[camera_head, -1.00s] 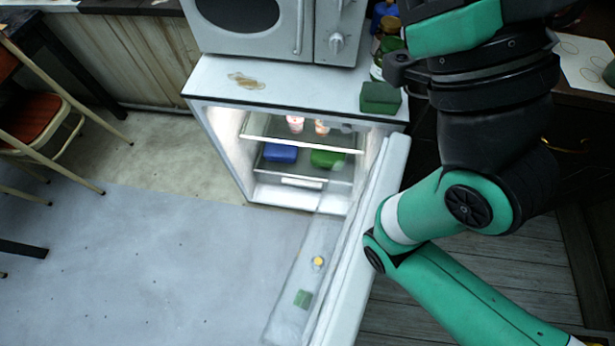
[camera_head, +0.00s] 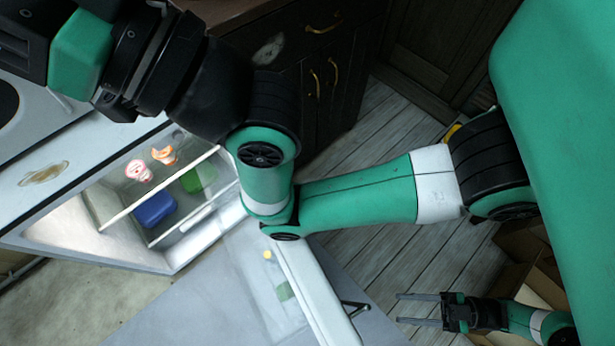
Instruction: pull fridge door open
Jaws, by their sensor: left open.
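The small white fridge (camera_head: 85,150) stands at the left with its lit inside in view. Its door (camera_head: 312,295) stands open, swung well away from the body, and runs down to the bottom edge of the picture. A dark handle (camera_head: 352,306) sticks out on the door's outer side. My left gripper (camera_head: 418,309) is at the lower right, open and empty. Its fingers point left toward the handle and are apart from it.
Dark cabinets (camera_head: 322,85) stand at the back. An open cardboard box (camera_head: 525,245) is at the right. Wooden floor (camera_head: 375,262) lies clear between.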

